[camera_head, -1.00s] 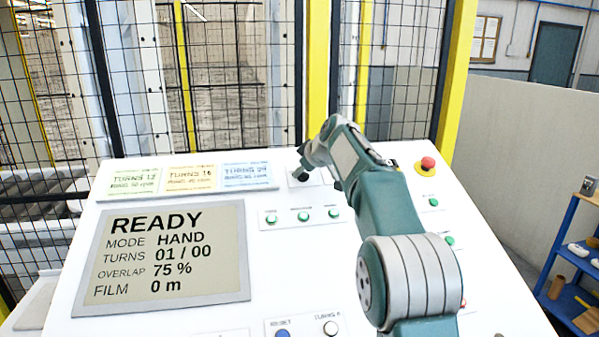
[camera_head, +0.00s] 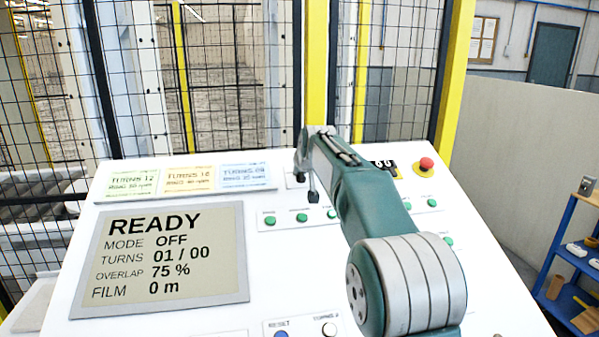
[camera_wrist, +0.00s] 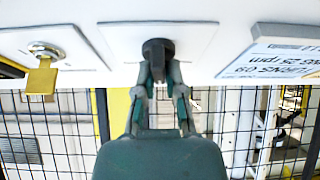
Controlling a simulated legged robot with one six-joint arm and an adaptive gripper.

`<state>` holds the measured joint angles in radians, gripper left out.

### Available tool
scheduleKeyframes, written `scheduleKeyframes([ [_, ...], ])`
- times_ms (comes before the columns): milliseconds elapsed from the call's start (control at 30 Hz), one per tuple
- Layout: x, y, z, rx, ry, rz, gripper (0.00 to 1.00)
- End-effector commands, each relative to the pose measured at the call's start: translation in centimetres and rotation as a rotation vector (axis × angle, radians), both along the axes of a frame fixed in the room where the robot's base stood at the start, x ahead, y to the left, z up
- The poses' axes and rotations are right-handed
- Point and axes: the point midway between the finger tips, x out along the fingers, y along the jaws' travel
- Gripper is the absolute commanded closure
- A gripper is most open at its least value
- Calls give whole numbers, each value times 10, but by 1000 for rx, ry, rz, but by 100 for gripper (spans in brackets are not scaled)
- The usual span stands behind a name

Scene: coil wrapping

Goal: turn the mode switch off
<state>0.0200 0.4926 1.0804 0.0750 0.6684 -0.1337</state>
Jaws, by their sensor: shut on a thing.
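The mode switch is a black knob (camera_wrist: 158,47) on a white plate (camera_wrist: 115,32) in the wrist view. My gripper (camera_wrist: 159,70) is shut on this knob, with one finger on each side of it. In the head view my gripper (camera_head: 312,190) is at the back of the white panel, and my arm hides most of the switch. The display (camera_head: 165,258) on the panel reads READY, MODE OFF, TURNS 01 / 00, OVERLAP 75 %, FILM 0 m.
A red stop button (camera_head: 426,163) is at the panel's back right. A yellow tag or key (camera_wrist: 41,78) hangs beside the switch plate. Green buttons (camera_head: 301,217) lie in front of the switch. Three cards (camera_head: 187,179) stand at the back left. Mesh fence (camera_head: 230,80) rises behind.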

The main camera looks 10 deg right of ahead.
Motion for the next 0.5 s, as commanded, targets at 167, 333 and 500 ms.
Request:
scheduleKeyframes([
  [167,-1,0,-7,20,20,-44,100],
  [333,-1,0,-7,29,20,-62,100],
  [500,-1,0,-8,30,20,-64,100],
])
